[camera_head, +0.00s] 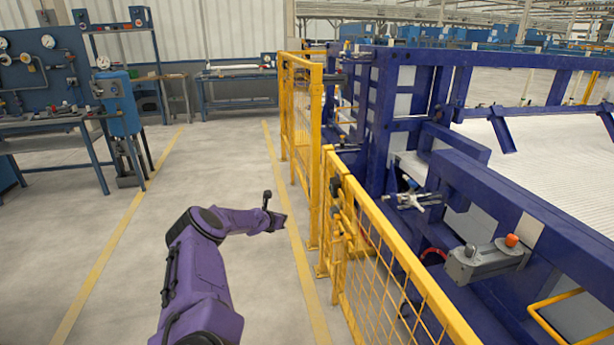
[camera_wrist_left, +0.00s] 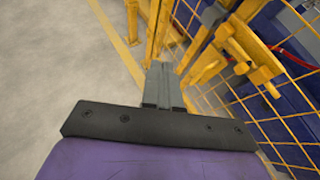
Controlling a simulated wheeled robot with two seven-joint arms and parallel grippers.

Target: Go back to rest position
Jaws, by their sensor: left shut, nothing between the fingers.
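My purple left arm reaches up from the bottom of the head view, bent at its elbow. My left gripper (camera_head: 282,220) is at its end, over the bare floor just left of the yellow fence. In the left wrist view the grey fingers of the left gripper (camera_wrist_left: 164,72) are together and hold nothing. Part of the fence shows beyond them. My right gripper is in neither view. I see no pipe in or near my left gripper.
A yellow mesh fence (camera_head: 385,255) stands close to the right of my arm, with a blue machine frame (camera_head: 560,225) behind it. Workbenches (camera_head: 55,122) and a blue stand (camera_head: 120,108) are at left. The concrete floor (camera_head: 215,165) between is clear.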

